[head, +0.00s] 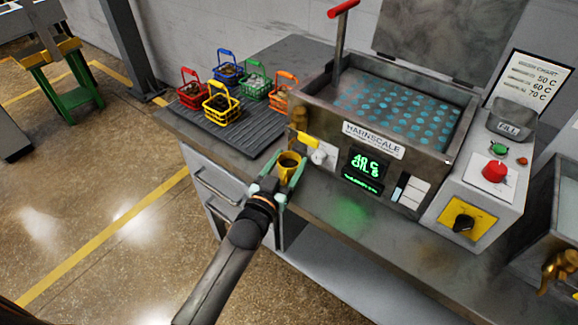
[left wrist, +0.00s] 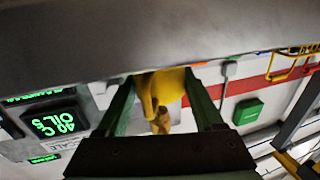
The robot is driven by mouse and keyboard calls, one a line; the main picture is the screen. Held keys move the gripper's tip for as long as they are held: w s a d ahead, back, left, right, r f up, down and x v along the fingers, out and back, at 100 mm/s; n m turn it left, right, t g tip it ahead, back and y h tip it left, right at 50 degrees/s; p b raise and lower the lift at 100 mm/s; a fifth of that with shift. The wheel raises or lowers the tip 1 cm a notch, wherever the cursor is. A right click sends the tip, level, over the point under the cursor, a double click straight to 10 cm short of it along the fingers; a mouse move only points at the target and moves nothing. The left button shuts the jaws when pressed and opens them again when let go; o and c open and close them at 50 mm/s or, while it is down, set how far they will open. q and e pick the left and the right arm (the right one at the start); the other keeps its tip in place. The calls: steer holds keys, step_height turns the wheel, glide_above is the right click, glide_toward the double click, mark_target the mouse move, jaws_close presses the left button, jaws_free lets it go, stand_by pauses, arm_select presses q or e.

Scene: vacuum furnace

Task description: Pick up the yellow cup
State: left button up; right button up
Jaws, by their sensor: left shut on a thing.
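The yellow cup (head: 290,161) has a dark inside and stands upright at the front of the machine, by the display and the bench's front edge. My left gripper (head: 281,180) reaches it from the front and is shut on it. In the left wrist view the yellow cup (left wrist: 171,84) shows between the two green fingers of the left gripper (left wrist: 163,92). I cannot tell whether the cup's base touches the bench. My right gripper is not in view.
The machine (head: 372,140) with a green display stands behind the cup. Several coloured wire baskets, among them a yellow one (head: 222,105), sit on a dark ribbed mat (head: 240,138) at left. A red-handled lever (head: 340,35) rises behind. Open floor lies left of the bench.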

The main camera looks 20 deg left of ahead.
arm_select(q)
steer(key=shift+c, duration=1)
steer(key=shift+r, duration=0.1)
